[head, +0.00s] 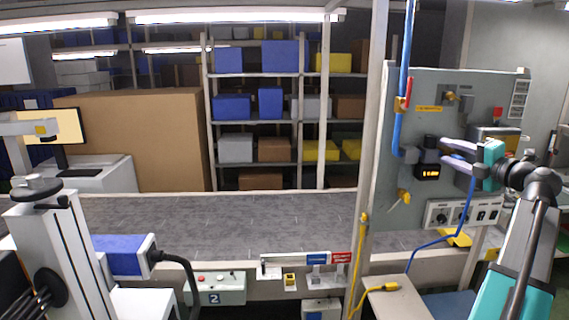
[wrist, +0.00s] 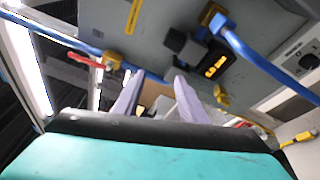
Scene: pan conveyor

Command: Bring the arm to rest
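My arm, teal and black, rises at the right edge of the head view. My gripper (head: 447,151) has two pale lilac fingers pointing left, in front of the grey panel (head: 397,170). In the wrist view my gripper (wrist: 159,77) shows its fingers apart with nothing held between them.
A blue pipe (head: 403,80) with a red-handled valve (head: 407,94) runs down the panel. A blue cable (head: 441,239) hangs below my gripper. A grey conveyor belt (head: 220,220) stretches left. A post (head: 372,140) stands beside the panel. Shelves with bins (head: 265,118) stand behind.

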